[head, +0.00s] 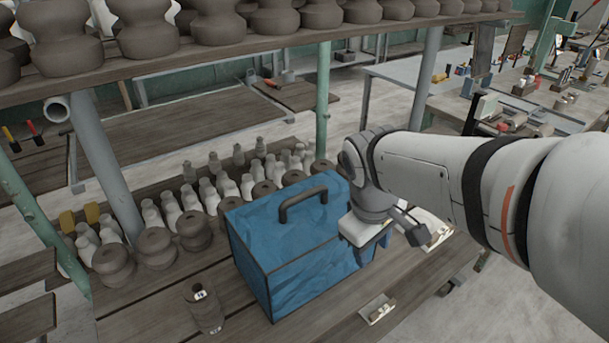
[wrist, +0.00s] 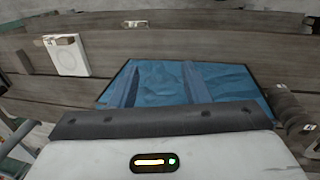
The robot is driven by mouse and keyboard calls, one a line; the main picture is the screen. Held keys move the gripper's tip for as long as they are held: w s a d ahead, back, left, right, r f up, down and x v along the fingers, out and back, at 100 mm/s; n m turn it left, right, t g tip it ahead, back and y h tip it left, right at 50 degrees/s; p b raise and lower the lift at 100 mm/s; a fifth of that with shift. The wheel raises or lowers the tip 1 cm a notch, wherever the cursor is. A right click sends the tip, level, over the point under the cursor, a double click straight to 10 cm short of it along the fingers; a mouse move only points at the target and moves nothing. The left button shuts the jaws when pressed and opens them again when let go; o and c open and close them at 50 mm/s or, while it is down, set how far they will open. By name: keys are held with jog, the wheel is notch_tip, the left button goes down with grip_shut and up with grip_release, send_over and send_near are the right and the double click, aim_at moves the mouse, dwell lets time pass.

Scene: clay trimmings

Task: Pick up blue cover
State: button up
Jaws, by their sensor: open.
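The blue cover (head: 310,255) is a box-shaped blue hood with dark edges and a dark handle (head: 303,203) on top. It stands upright on the wooden table. My gripper (head: 374,252) is at the right end of the cover, pointing down, off to the right of the handle. In the wrist view the blue cover (wrist: 158,86) lies beneath the two spread fingers of my gripper (wrist: 160,72). Nothing is between them. The handle is not visible in the wrist view, and whether the fingers touch the cover cannot be told.
A small light tray (head: 377,309) lies to the right. An upper shelf (head: 215,48) with brown pots hangs over the table's back, carried by posts (head: 322,100).

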jog(key=w+a+r+n+h+p, duration=0.1)
jog(key=w+a+r+n+h, duration=0.15)
jog(key=w+a+n, duration=0.45)
jog(key=n+t+h+p, duration=0.2)
jog(key=n+h, duration=0.1)
jog(key=n, duration=0.7)
send_near(304, 196)
jog(key=x, duration=0.3)
jog(key=shift+w, duration=0.3)
jog(key=shift+w+f+h, duration=0.1)
jog(key=shift+f+h, duration=0.1)
jog(key=shift+h, duration=0.05)
jog(key=x, duration=0.7)
jog(key=shift+f+p, duration=0.3)
jog(key=shift+p, duration=0.05)
grip_shut()
